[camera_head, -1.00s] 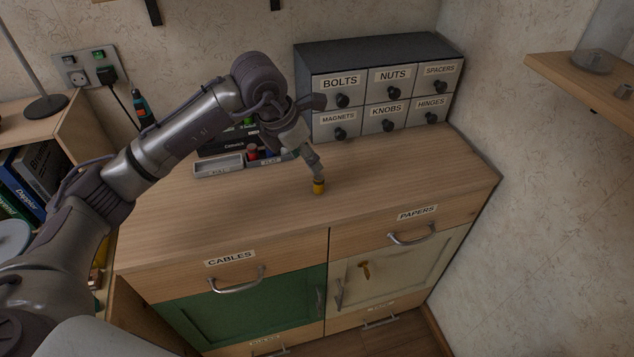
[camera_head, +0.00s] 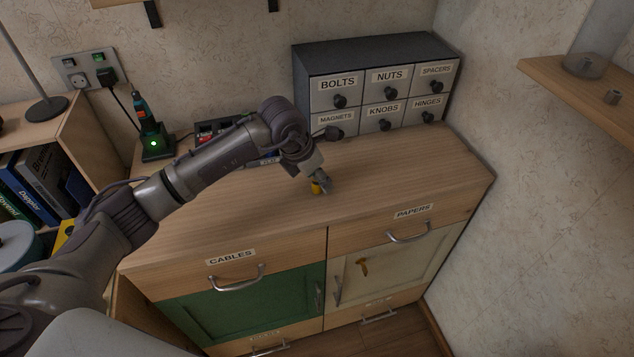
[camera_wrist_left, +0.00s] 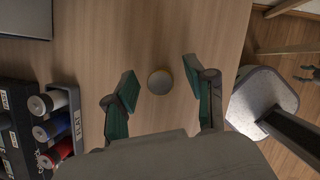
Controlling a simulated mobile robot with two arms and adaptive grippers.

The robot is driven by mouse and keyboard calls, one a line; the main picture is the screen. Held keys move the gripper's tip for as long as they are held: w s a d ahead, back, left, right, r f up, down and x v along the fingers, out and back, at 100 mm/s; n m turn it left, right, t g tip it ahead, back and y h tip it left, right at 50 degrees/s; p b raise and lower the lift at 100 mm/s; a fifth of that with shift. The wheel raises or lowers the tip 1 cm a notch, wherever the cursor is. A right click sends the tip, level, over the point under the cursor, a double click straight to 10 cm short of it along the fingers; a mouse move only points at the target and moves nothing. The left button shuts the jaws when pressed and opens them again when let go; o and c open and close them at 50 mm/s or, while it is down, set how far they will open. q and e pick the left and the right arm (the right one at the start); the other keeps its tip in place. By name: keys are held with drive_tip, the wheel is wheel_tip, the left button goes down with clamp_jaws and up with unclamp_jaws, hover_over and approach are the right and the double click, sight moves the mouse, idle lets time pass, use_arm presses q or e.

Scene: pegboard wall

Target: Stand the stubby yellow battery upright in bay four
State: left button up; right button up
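The stubby yellow battery (camera_head: 316,187) stands upright on the wooden cabinet top, near the middle. In the left wrist view its round silver end (camera_wrist_left: 160,82) faces the camera. My left gripper (camera_wrist_left: 160,84) is open, with one finger on each side of the battery and a gap on both sides. In the head view the gripper (camera_head: 321,183) is low at the battery and partly covers it. A black unit (camera_wrist_left: 15,125) with white labels, perhaps the one with the bays, is cut off at the left wrist view's edge. A dark claw-like shape (camera_wrist_left: 306,75), possibly my right gripper, is small there.
A grey tray (camera_wrist_left: 66,97) holding white, blue and red cells lies beside the black unit. A labelled drawer box (camera_head: 377,88) stands at the back. A screwdriver in a lit dock (camera_head: 156,145) is at the left. The cabinet top right of the battery is clear.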

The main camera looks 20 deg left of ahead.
use_arm(q)
clamp_jaws()
drive_tip(key=shift+r, duration=0.15)
